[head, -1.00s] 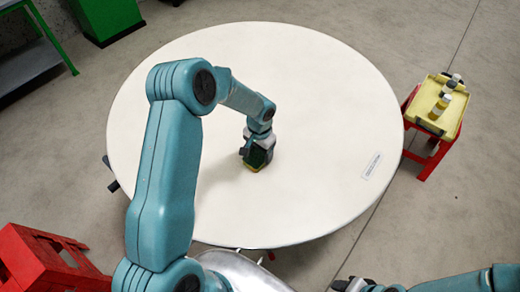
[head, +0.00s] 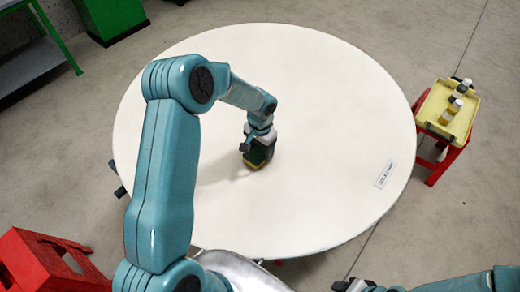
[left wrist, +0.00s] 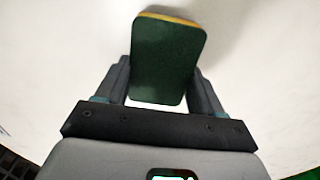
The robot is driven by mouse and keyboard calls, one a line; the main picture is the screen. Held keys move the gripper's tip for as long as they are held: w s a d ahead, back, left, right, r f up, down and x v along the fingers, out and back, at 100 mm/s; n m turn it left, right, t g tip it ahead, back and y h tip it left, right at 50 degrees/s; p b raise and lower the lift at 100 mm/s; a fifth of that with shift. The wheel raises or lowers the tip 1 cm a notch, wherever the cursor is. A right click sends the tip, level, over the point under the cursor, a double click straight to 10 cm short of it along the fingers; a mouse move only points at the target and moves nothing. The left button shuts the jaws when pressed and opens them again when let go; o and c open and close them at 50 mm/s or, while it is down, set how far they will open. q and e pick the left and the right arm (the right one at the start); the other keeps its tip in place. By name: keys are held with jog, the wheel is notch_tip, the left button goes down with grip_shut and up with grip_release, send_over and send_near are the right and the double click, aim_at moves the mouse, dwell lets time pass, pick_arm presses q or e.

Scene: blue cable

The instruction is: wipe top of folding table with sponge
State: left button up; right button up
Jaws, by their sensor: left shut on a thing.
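The folding table (head: 330,130) has a round white top that fills the middle of the head view. My left gripper (head: 259,148) reaches over the table and is shut on the sponge (head: 257,159), which is dark green with a yellow layer. The sponge is low at the tabletop, left of the table's centre; its yellow side faces down and seems to touch the top. In the left wrist view the sponge (left wrist: 168,58) sits between the two dark fingers. My right gripper (head: 352,285) is partly in view at the bottom edge, and its jaws are not clear.
A red stool (head: 437,165) with a yellow tray (head: 431,113) holding small bottles stands right of the table. A red crate-like stool (head: 40,262) is at lower left. A green cabinet (head: 108,18) and a grey bench (head: 30,62) stand at upper left. A white label (head: 385,174) lies on the tabletop.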

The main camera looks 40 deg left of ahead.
pick_arm(q)
notch_tip(320, 180, up, 3)
jog(key=shift+s+d+f+p, duration=0.15)
jog(key=shift+p, duration=0.35)
jog(key=shift+r+p, duration=0.4)
jog(key=shift+r, duration=0.2)
notch_tip(320, 180, up, 2)
jog(key=shift+r+p, duration=0.2)
jog(key=shift+p, duration=0.4)
jog(key=shift+r, duration=0.25)
